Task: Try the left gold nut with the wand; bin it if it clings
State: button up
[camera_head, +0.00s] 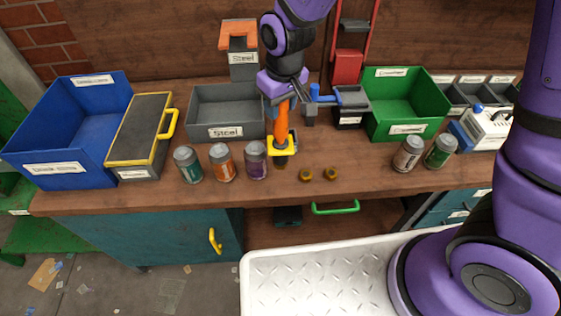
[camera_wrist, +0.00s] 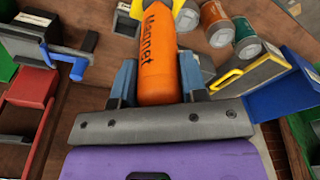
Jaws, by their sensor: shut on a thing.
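My gripper (camera_head: 281,101) is shut on the orange wand (camera_head: 282,122), which is marked "Magnet" in the wrist view (camera_wrist: 157,45). The wand hangs upright over the bench, its yellow end (camera_head: 284,147) low near the top. A small brownish-gold piece (camera_head: 280,161) shows just under that end; I cannot tell whether it clings or rests on the bench. Two gold nuts (camera_head: 306,174) (camera_head: 331,174) lie on the bench to the right of it. The grey bin marked "Steel" (camera_head: 225,133) stands behind and to the left of the wand.
Teal, orange and purple-banded cans (camera_head: 188,165) (camera_head: 222,162) (camera_head: 256,160) stand left of the wand. Two more cans (camera_head: 408,154) (camera_head: 440,151) stand at right. A blue bin (camera_head: 55,171) and a green bin (camera_head: 407,129) flank the bench (camera_head: 370,178).

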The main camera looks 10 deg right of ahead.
notch_tip(320, 180, up, 20)
dwell(2.6)
jog(key=shift+r, duration=0.1)
jog(key=w+a, duration=0.4)
jog(key=w, duration=0.5)
jog(key=w+a, duration=0.5)
jog(key=w, duration=0.4)
jog(key=shift+w+a, duration=0.2)
jog(key=shift+w, duration=0.2)
dwell(0.4)
